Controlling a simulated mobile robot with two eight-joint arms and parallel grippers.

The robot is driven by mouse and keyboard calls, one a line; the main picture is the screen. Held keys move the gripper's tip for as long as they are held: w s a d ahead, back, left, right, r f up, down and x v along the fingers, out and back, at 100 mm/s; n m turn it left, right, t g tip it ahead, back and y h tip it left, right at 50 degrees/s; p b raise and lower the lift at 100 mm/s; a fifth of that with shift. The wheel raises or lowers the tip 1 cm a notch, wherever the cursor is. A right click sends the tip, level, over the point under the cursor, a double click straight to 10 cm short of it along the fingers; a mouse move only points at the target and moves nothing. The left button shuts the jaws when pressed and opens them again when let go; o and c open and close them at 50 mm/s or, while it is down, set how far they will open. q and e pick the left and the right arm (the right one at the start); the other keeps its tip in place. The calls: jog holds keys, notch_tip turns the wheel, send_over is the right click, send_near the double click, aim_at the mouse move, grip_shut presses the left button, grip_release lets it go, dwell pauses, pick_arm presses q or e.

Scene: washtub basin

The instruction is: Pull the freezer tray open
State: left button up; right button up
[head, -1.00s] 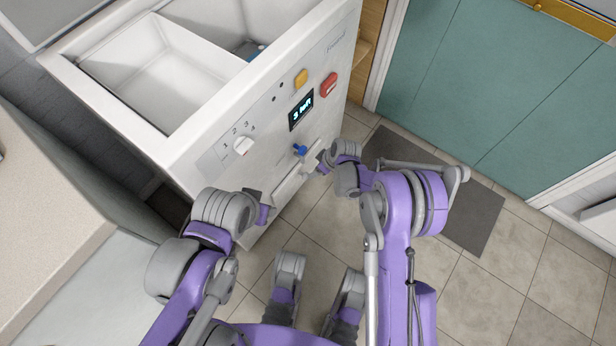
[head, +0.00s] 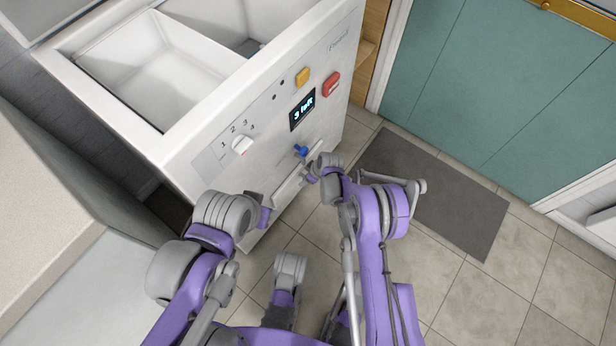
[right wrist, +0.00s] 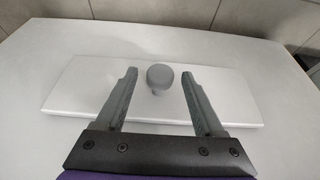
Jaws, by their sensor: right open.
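The freezer tray (right wrist: 95,80) shows in the right wrist view as a long white front panel with a round grey knob (right wrist: 159,76) at its middle. In the head view the tray front (head: 287,190) is a narrow pale strip low on the white machine's front, partly hidden by my grippers. My right gripper (right wrist: 158,88) is open, one finger on each side of the knob. I cannot tell whether either finger touches it. In the head view, my right gripper (head: 311,174) is at the tray's right part. My left gripper (head: 264,206) is near its left end; its jaws are unclear.
The white machine (head: 190,140) has an open basin on top. Its front carries a white dial (head: 242,145), a display (head: 302,110), a blue tap (head: 300,151) and yellow and red buttons. A counter (head: 50,190) stands at left. The floor at right is clear around a grey mat (head: 440,200).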

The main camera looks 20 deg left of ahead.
jog(key=shift+c, duration=0.2)
grip_shut()
dwell(1.1)
